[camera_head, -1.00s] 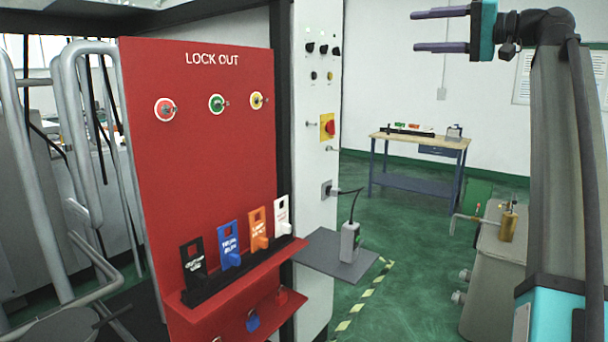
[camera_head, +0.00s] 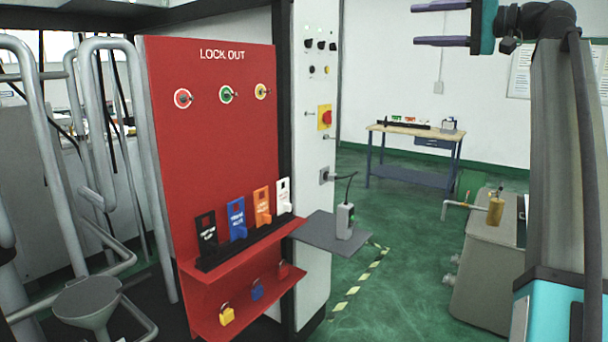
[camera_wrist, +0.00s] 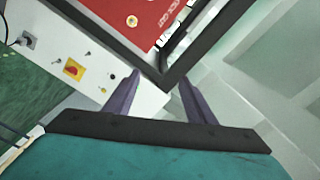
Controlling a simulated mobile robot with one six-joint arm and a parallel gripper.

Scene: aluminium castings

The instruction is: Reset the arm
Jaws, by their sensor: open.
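My gripper (camera_head: 441,23) is at the top right of the head view, on my raised arm. Its two purple fingers point left and stand apart with nothing between them. In the wrist view my gripper (camera_wrist: 160,98) shows both fingers spread, with a black frame post behind them. It is well apart from the red lock out board (camera_head: 215,140) and touches nothing that I can see.
The board carries several coloured tags on a ledge and padlocks below. A white control panel (camera_head: 315,140) with a red and yellow switch (camera_head: 325,117) adjoins it. A small shelf (camera_head: 322,236) juts out.

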